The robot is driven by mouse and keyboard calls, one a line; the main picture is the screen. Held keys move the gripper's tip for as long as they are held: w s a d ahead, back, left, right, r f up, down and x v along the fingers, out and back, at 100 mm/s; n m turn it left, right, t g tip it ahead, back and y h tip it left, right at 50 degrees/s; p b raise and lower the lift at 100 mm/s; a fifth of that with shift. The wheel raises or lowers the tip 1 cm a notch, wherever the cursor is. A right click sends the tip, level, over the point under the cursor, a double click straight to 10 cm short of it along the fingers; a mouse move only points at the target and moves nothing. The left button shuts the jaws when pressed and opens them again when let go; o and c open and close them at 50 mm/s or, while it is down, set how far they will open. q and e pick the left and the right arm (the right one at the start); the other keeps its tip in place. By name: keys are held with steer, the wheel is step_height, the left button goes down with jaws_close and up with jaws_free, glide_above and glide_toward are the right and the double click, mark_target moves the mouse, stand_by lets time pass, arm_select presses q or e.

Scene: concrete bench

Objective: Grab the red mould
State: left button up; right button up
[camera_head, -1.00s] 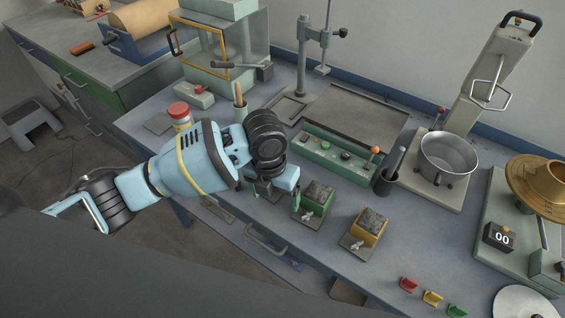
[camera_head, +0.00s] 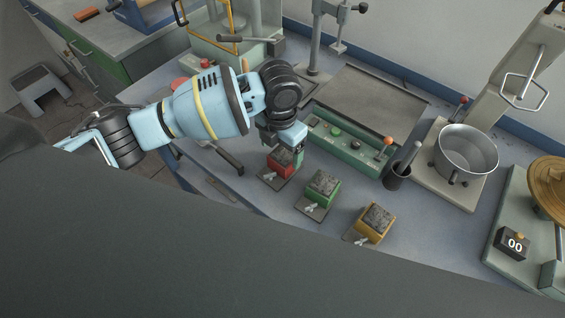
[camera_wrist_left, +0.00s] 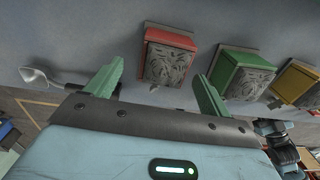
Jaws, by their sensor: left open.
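The red mould (camera_head: 281,164) is a small red block with a dark, rough grey top, on a base plate on the bench. It also shows in the left wrist view (camera_wrist_left: 169,56), just beyond and between the fingertips. My left gripper (camera_head: 284,150) is open and empty, right above and behind the red mould in the head view and partly covering it. In the left wrist view its two green fingers (camera_wrist_left: 159,72) stand apart, with the mould's rough face towards them. My right gripper is not in view.
A green mould (camera_head: 323,187) and a yellow mould (camera_head: 375,222) stand in a row to the right. Behind are a control box (camera_head: 345,146) with knobs and a dark cup (camera_head: 397,177). A steel pot (camera_head: 467,152) stands further right. A dark-handled tool lies left of the red mould.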

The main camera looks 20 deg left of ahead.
mark_target(282, 160)
arm_select(q)
steer(key=f, duration=0.5)
steer(key=shift+d, duration=0.25)
steer(key=shift+r, duration=0.1)
steer(key=c, duration=1.6)
steer(key=shift+r, duration=0.1)
steer(key=shift+c, duration=0.2)
steer(key=shift+r, duration=0.45)
steer(key=r, duration=0.2)
steer(key=shift+s+d+r, duration=0.1)
steer(key=shift+s+r, duration=0.2)
steer(key=shift+s, duration=0.05)
steer(key=s+d+r, duration=0.1)
steer(key=s+d, duration=0.2)
steer(key=s, duration=1.2)
steer(key=shift+d+r+p, duration=0.15)
steer(key=shift+d+p, duration=0.05)
steer(key=shift+p, duration=0.2)
